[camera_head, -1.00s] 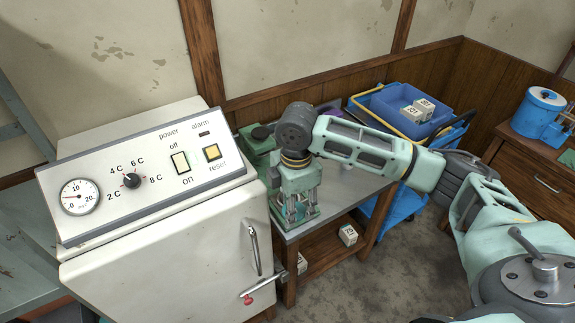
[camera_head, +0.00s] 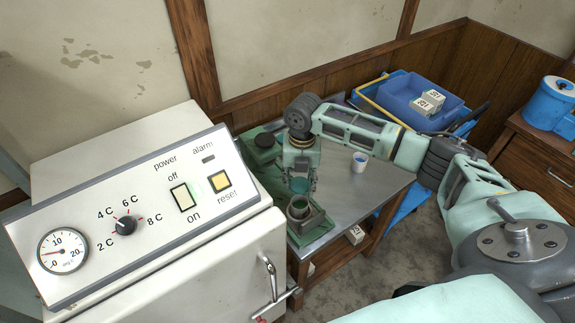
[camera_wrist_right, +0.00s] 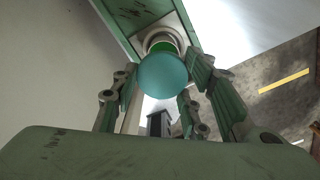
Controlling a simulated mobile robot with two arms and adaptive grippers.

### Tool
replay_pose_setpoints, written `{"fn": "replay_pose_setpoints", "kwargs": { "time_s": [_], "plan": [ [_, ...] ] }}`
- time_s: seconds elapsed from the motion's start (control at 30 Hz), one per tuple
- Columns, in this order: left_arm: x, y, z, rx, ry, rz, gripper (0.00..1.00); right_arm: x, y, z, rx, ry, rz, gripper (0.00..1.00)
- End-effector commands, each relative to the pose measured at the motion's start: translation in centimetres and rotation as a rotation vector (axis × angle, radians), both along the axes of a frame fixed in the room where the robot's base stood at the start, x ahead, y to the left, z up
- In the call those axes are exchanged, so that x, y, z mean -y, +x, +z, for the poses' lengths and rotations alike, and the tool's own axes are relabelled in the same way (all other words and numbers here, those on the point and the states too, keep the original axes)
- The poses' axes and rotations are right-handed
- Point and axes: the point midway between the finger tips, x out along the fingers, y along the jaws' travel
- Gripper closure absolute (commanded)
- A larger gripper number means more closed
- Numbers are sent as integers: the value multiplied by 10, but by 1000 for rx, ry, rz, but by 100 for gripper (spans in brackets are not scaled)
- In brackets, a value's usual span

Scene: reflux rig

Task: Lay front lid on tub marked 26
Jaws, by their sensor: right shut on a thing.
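My right gripper (camera_head: 300,184) is shut on a round teal lid (camera_wrist_right: 163,76), which also shows in the head view (camera_head: 300,185). It points down and holds the lid just above an open round tub (camera_head: 298,208) with green inside. In the right wrist view the tub (camera_wrist_right: 160,38) shows partly behind the lid, with a gap between them in the head view. The tub stands on a green stand (camera_head: 316,222) on a metal-topped table. No number on the tub can be read. My left gripper is not in view.
A white cabinet with a sloping control panel (camera_head: 150,215) stands close on the left. A small white cup with blue inside (camera_head: 359,162) is on the metal table (camera_head: 382,182). A blue crate (camera_head: 395,92) with white boxes stands behind. The table between stand and cup is clear.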

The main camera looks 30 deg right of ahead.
Motion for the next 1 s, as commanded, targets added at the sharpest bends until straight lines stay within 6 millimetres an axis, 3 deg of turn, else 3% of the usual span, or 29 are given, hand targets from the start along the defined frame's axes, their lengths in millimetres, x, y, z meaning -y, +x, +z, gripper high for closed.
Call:
{"fn": "replay_pose_setpoints", "kwargs": {
  "time_s": [0.17, 0.27, 0.43, 0.53, 0.67, 0.87, 1.0],
  "plan": [
    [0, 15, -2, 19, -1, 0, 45, 1, -1, -4, -1, 0, 7, 71],
    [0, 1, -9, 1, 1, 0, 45, 1, -1, -9, -1, 0, 6, 71],
    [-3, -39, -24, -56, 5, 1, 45, 1, -1, -22, -1, 0, 6, 71],
    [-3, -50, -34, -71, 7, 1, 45, 1, -1, -31, 0, -1, 6, 71],
    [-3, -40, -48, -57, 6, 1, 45, 1, -1, -44, -1, -2, 6, 71],
    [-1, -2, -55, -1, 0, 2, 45, 1, -1, -59, -1, 0, 5, 71],
    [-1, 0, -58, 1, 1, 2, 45, 1, -1, -67, -1, 0, 5, 71]
  ]
}}
